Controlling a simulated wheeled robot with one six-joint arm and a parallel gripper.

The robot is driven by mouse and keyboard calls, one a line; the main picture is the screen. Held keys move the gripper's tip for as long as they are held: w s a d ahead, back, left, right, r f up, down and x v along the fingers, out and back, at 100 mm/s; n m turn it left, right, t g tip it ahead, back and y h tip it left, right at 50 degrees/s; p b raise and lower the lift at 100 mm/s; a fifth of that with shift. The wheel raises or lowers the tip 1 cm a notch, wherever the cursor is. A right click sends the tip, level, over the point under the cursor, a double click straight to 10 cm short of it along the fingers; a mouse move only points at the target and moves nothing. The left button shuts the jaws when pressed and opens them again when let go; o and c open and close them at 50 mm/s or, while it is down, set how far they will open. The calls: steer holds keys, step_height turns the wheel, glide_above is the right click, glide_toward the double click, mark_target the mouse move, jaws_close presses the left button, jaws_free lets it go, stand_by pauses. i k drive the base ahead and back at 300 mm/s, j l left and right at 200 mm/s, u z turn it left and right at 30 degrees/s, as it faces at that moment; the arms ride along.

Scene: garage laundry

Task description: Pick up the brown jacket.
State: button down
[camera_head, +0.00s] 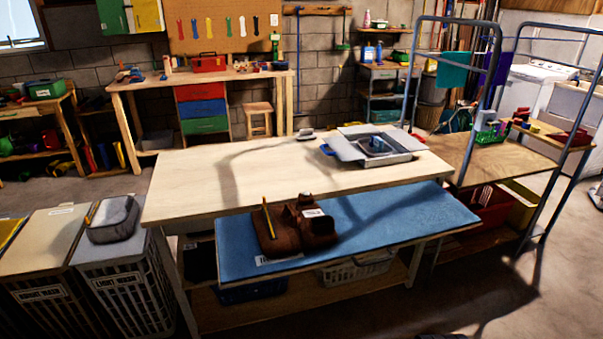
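A brown, bunched item that looks like the jacket (316,232) lies on the blue padded board (405,210) at the front of the central table. It has two humped parts side by side and a white label on top. A thin yellow stick-like thing (268,217) stands at its left part; I cannot tell whether it is attached. My gripper is not in view.
The pale tabletop (220,185) behind the board is mostly clear, with a grey tray (385,152) at its back right. Hampers (125,275) stand at left, one with a grey item (113,218) on top. A metal rack (478,110) rises at right. Floor at front right is open.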

mark_target(296, 227)
steer(key=i+l+u, duration=0.2)
steer(key=i+l, duration=0.15)
steer(key=i+l+u, duration=0.2)
steer(key=i+l, duration=0.15)
steer(key=i+l+u, duration=0.2)
steer(key=i+l, duration=0.15)
steer(key=l, duration=0.15)
steer(key=i+l+u, duration=0.2)
steer(key=l, duration=0.3)
steer(key=i, duration=0.05)
